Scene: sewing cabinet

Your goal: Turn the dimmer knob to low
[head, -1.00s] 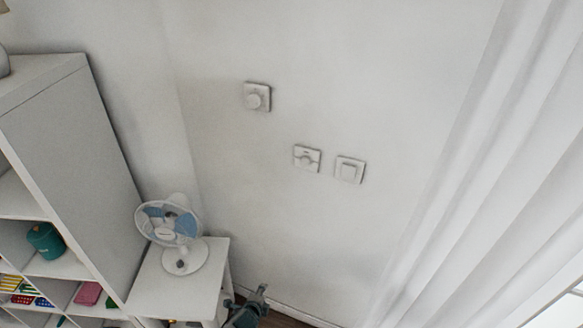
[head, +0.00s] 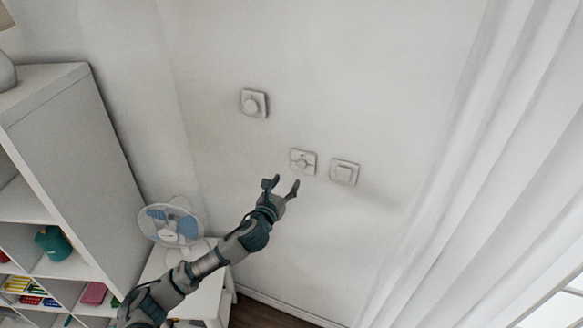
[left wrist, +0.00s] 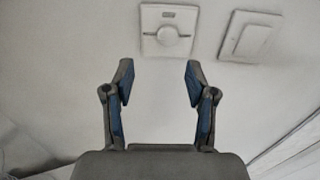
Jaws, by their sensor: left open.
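Two wall plates carry knobs. The middle plate has a round knob (head: 303,163) with a bar shape across it and a small dark mark above; this knob also shows in the left wrist view (left wrist: 167,36). The upper left plate has a plain round knob (head: 252,105). I cannot tell from labels which is the dimmer. My left gripper (head: 283,182) is open and empty, just below the middle plate and apart from it. In the left wrist view its fingers (left wrist: 159,75) point up toward that knob, which sits just beyond their tips. My right gripper is not in view.
A flat switch plate (head: 344,172) sits right of the middle knob. A white curtain (head: 450,200) hangs at the right. A fan (head: 170,222) on a small white table and a shelf unit (head: 70,130) stand at the left. The wall around the plates is clear.

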